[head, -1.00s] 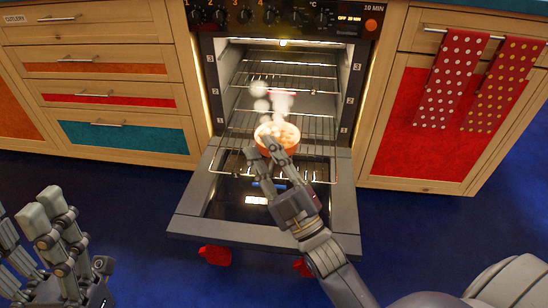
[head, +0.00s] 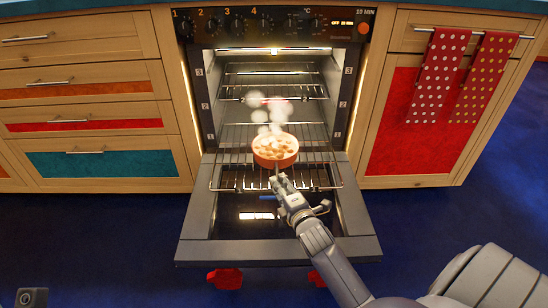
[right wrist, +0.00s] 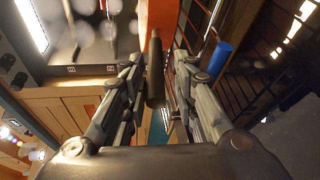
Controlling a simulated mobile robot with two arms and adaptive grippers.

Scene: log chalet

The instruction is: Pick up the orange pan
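The orange pan (head: 275,147) holds pale chunks of food and gives off white steam. It sits on the pulled-out oven rack (head: 228,178) above the lowered door. My right gripper (head: 279,183) is at the pan's near side, by its dark handle. In the right wrist view, the handle (right wrist: 154,75) lies between the two fingers of my right gripper (right wrist: 163,95), with gaps on both sides; the fingers are open. Part of the orange pan (right wrist: 157,15) shows at the top there. My left gripper's fingers are out of the head view.
The oven door (head: 280,248) is down, with red mitt-like items (head: 226,278) at its front edge. Drawers (head: 108,165) stand left; a red cupboard (head: 405,140) with dotted towels (head: 441,75) stands right. A blue-handled item (right wrist: 219,60) is beside the right finger.

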